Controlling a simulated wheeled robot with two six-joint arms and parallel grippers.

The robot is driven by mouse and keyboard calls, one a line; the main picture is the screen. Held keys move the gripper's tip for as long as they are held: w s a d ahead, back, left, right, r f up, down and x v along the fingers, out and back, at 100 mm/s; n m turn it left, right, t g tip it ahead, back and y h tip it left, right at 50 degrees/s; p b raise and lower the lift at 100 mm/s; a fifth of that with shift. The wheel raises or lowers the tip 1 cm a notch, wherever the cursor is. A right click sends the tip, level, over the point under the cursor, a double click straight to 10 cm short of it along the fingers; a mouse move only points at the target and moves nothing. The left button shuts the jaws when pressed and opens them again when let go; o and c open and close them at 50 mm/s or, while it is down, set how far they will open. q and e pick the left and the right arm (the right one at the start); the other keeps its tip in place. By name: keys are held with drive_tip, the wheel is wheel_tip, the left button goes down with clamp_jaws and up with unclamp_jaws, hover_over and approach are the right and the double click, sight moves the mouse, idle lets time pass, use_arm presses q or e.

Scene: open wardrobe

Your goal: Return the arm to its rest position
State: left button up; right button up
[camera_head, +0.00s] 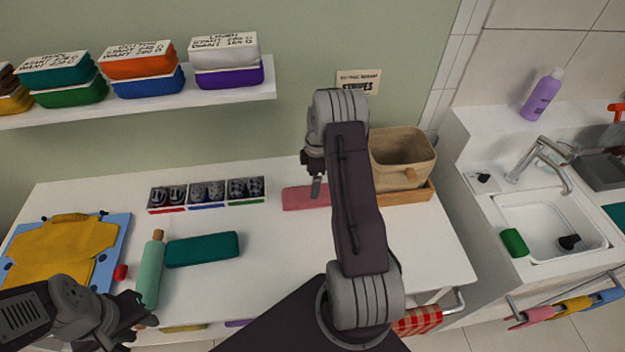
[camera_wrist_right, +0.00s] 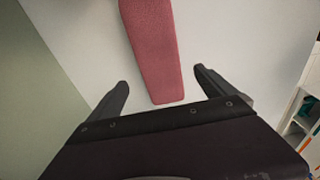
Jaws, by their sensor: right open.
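My right arm rises through the middle of the head view, bent over the white table (camera_head: 275,240). Its gripper (camera_head: 317,187) points down beside a pink folded cloth (camera_head: 306,198). In the right wrist view the right gripper (camera_wrist_right: 160,85) is open, its two fingers apart with nothing gripped. The pink cloth (camera_wrist_right: 152,50) lies on the white surface ahead and between the fingertips. My left gripper (camera_head: 140,318) is at the lower left near the green roller (camera_head: 152,275); its fingers are too dark and small to read.
A teal folded cloth (camera_head: 203,249), a box of rolled socks (camera_head: 207,194) and a yellow garment on a blue board (camera_head: 122,232) are on the table. A woven basket (camera_head: 402,160) stands behind my right arm. A shelf (camera_head: 200,105) hangs above; a sink (camera_head: 545,225) is right.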

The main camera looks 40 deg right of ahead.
idle(0.4)
drive_tip(key=w+a+r+n+t, duration=0.1)
drive_tip(key=w+a+r+n, duration=0.25)
drive_tip(key=a+r, duration=0.65)
drive_tip(key=s+a+r+m, duration=0.2)
drive_tip(key=s+a+r, duration=0.3)
drive_tip(key=s+a, duration=0.3)
drive_tip(key=s+a+f+m, duration=0.1)
drive_tip(key=s+f+m, duration=0.1)
drive_tip(key=s+m, duration=0.4)
drive_tip(key=s+a+f+m, duration=0.2)
drive_tip(key=s+m, duration=0.4)
drive_tip(key=m, duration=0.2)
drive_tip(key=shift+s+h, duration=0.3)
drive_tip(key=shift+s, duration=0.1)
